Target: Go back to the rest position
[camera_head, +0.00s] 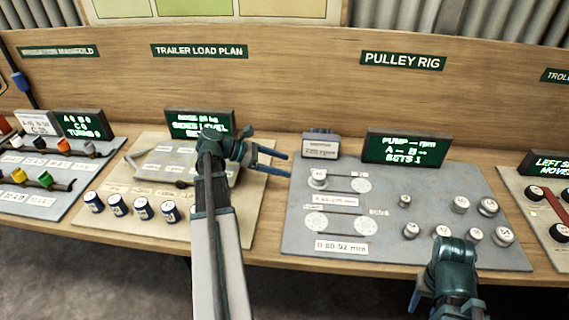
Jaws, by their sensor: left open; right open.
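My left gripper (282,163) is open with its blue fingers pointing right. It hangs over the gap between the trailer load plan board (262,205) and the pulley rig board (300,236), with nothing between its fingers. My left arm crosses the trailer load plan board and hides part of it. My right gripper (416,296) is low in the picture, in front of the pulley rig board's front edge. It is open; one blue finger shows and the rest is hidden behind the arm's wrist.
Several blue-labelled cans (142,209) stand at the front of the trailer board. Several grey pulleys (461,204) rest on the right of the pulley rig board. A manifold board (18,207) is at far left, another board (545,222) at far right. Floor is clear in front.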

